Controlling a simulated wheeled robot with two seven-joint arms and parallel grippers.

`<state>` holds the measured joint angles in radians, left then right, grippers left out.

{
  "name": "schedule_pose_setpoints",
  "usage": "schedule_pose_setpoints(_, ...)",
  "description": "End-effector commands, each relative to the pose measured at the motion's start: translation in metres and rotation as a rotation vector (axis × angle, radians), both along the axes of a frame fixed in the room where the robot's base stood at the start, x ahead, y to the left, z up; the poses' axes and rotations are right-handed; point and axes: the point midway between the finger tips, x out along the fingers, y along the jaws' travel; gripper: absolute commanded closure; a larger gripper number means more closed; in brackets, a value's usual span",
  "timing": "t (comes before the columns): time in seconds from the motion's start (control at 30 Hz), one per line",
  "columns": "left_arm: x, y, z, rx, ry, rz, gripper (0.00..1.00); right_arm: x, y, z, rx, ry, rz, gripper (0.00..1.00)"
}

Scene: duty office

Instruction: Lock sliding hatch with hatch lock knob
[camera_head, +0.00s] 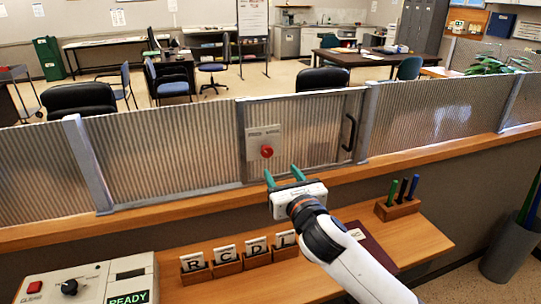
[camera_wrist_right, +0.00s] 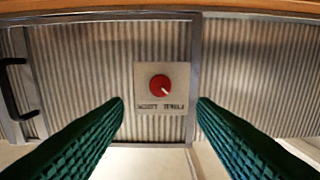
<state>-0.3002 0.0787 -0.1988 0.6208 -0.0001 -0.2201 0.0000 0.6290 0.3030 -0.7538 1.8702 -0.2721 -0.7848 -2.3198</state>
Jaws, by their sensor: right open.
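The sliding hatch (camera_head: 318,118) is a framed corrugated panel in the partition, with a black handle (camera_head: 349,133) at its right side. The red hatch lock knob (camera_head: 266,151) sits on a pale plate (camera_head: 263,140) at the hatch's left part. In the right wrist view the knob (camera_wrist_right: 160,86) lies between the fingers and beyond them, with a pale pointer mark toward its lower right. My right gripper (camera_head: 284,176) is open and empty, just below and in front of the knob, apart from it. Its green fingers also show in the wrist view (camera_wrist_right: 160,103). My left gripper is not in view.
A wooden counter ledge (camera_head: 195,208) runs below the partition. On the lower desk stand letter blocks (camera_head: 227,258), a pen holder (camera_head: 398,208) and a control box (camera_head: 90,284) with a READY display. A grey bin (camera_head: 510,250) stands at the right.

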Motion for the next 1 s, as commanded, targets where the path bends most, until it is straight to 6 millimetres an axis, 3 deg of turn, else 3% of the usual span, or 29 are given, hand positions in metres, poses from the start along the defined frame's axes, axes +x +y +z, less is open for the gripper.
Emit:
schedule_pose_setpoints(0.2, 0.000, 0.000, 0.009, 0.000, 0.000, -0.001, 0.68, 0.039, 0.013, 0.003, 0.004, 0.001, -0.001, 0.48)
schedule_pose_setpoints(0.5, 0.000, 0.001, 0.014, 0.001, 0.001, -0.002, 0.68, 0.075, 0.025, 0.001, 0.004, 0.001, -0.001, 0.48)
schedule_pose_setpoints(0.97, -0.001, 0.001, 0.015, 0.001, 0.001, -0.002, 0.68, 0.085, 0.028, 0.000, 0.003, 0.001, 0.000, 0.48)
schedule_pose_setpoints(1.0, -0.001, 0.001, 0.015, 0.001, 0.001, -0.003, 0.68, 0.085, 0.028, 0.000, 0.003, 0.001, 0.000, 0.52)
